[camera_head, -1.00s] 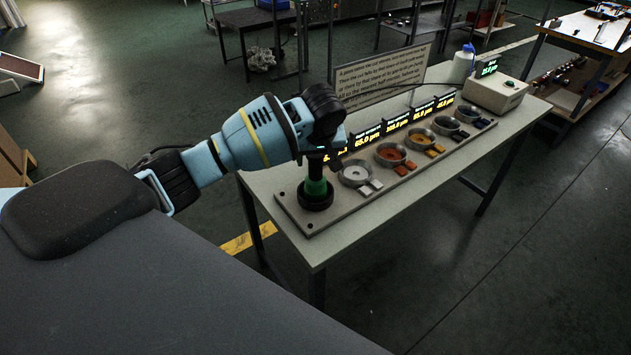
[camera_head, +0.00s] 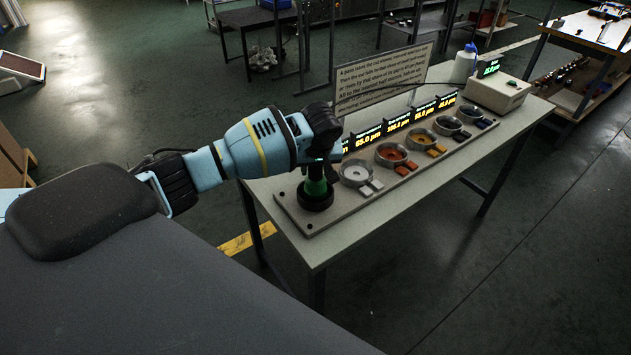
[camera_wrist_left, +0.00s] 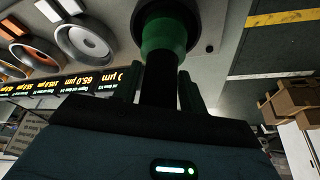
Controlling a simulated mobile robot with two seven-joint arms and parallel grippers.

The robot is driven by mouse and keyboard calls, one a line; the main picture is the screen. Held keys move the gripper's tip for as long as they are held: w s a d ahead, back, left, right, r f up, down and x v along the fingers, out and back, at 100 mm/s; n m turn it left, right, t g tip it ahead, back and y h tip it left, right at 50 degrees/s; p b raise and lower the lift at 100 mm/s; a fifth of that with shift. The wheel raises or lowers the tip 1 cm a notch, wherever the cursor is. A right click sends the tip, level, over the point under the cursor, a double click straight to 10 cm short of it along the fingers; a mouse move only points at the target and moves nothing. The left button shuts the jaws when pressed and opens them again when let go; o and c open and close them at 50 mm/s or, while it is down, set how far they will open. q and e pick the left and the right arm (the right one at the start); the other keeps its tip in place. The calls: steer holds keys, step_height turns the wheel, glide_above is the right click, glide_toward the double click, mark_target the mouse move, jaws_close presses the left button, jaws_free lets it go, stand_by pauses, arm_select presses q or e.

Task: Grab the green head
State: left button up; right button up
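The green head (camera_head: 317,188) stands upright on a round black base at the near left end of the grey board on the table. In the left wrist view its green collar (camera_wrist_left: 165,32) shows at top centre, with a black shaft running from it toward my gripper. My left gripper (camera_head: 318,172) is right over the head, pointing down. In the wrist view my left gripper's two fingers (camera_wrist_left: 160,88) stand apart, one on each side of the shaft. I cannot see them touching it. The head's top is hidden by the gripper. My right gripper is not in view.
A row of grey bowls (camera_head: 357,173) with coloured tabs and small displays (camera_head: 397,125) runs along the board (camera_head: 330,217). A sign (camera_head: 385,75) stands behind. A beige box (camera_head: 497,93) and white bottle (camera_head: 463,65) are at the table's far end. The table's front strip is clear.

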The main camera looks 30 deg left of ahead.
arm_select(q)
jaws_close()
steer(key=shift+w+r, duration=0.15)
steer(key=shift+r, duration=0.4)
step_height(320, 180, up, 3)
steer(key=s+d+r, duration=0.1)
steer(key=s, duration=1.5)
steer(key=shift+d, duration=0.35)
